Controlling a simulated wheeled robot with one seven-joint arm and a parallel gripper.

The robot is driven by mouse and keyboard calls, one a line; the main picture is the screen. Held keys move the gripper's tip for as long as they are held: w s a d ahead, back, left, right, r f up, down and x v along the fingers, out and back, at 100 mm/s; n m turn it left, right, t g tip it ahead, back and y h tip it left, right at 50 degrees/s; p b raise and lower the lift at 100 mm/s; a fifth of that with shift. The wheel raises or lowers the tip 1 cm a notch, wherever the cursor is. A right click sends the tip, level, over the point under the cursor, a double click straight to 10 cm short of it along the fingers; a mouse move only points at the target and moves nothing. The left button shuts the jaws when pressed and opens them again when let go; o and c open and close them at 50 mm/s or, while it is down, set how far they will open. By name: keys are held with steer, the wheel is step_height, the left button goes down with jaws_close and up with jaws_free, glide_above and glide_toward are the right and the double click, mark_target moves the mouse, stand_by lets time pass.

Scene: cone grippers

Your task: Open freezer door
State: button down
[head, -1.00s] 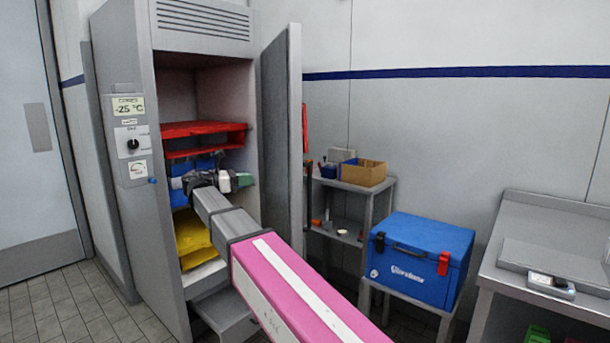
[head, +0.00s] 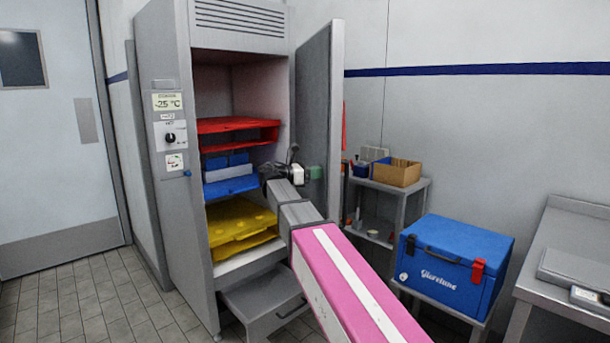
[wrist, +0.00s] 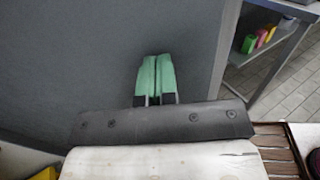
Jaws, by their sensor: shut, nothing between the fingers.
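The freezer (head: 163,222) is a tall grey cabinet at the left of the head view, with a -25 °C display on its side. Its door (head: 333,120) stands wide open at the right of the opening, showing the shelves inside. My gripper (head: 316,172) is in front of the inner face of the door. In the wrist view its two green fingers (wrist: 156,78) are closed together, empty, against the background of the grey door panel (wrist: 75,60). I cannot tell whether the fingertips touch the panel.
Inside are red (head: 240,125), blue (head: 230,187) and yellow (head: 240,222) trays. A grey step (head: 262,300) stands below. A blue cooler box (head: 452,262) on a stand, a shelf with a cardboard box (head: 397,173) and a metal counter (head: 572,235) are at right. Floor at left is clear.

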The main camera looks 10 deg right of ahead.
steer(key=shift+d, duration=0.7)
steer(key=w+d+n+t+y, duration=0.1)
steer(key=w+d+t, duration=0.3)
steer(key=d, duration=1)
steer(key=w+d+n+t+y, duration=0.1)
steer(key=w+d+n+t, duration=0.2)
steer(key=d, duration=1.1)
steer(key=shift+w+d+n+t+y, duration=0.4)
steer(key=shift+w+n, duration=0.3)
steer(key=shift+w, duration=0.7)
steer(key=shift+s+a, duration=0.1)
